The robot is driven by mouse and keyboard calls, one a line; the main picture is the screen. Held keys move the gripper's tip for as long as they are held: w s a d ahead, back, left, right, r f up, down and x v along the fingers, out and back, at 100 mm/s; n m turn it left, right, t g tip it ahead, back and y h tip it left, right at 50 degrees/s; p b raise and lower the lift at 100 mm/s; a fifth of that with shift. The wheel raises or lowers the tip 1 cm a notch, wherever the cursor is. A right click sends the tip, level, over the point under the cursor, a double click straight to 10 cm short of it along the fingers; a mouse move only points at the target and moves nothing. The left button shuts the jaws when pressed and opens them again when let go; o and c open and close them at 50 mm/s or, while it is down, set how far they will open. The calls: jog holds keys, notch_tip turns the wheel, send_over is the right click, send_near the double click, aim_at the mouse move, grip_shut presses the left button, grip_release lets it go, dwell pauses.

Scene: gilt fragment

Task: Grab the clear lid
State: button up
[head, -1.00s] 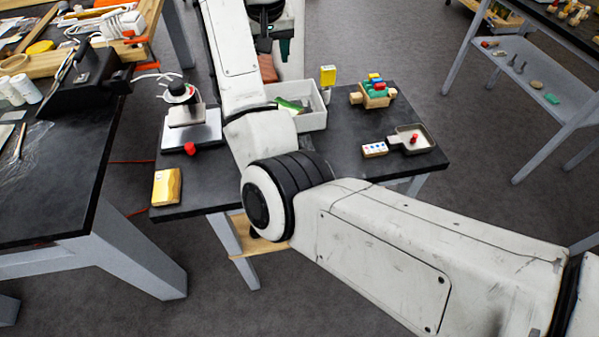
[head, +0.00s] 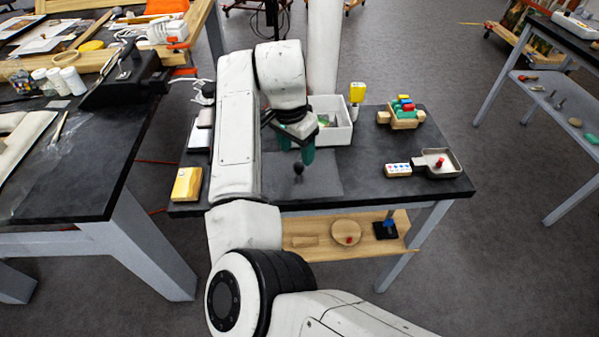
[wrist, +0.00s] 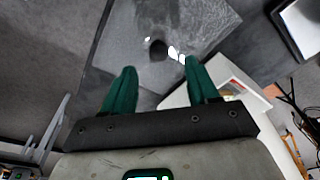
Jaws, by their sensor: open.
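The clear lid (head: 322,184) looks like a thin see-through square sheet with a dark round knob (head: 298,168). It lies flat on the black table, near its front edge. My gripper (head: 296,149) has green fingers, points down over the lid and is open and empty. In the wrist view the lid (wrist: 203,22) lies beyond the fingertips. Its knob (wrist: 157,48) shows between and just ahead of the fingers of my gripper (wrist: 159,65), with bright glints beside it. Whether the fingers are level with the knob I cannot tell.
A white bin (head: 338,128) stands close behind my gripper. To the right are a block toy (head: 402,115), a grey pan (head: 437,162) and a dotted white block (head: 398,169). A yellow block (head: 187,185) sits at the left edge. A lower shelf (head: 300,238) holds a wooden disc.

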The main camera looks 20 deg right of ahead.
aim_at(299, 165)
jog(key=f, duration=0.5)
jog(key=shift+w+d+p, duration=0.1)
jog(key=shift+d+p, duration=0.15)
jog(key=shift+p, duration=0.1)
grip_shut()
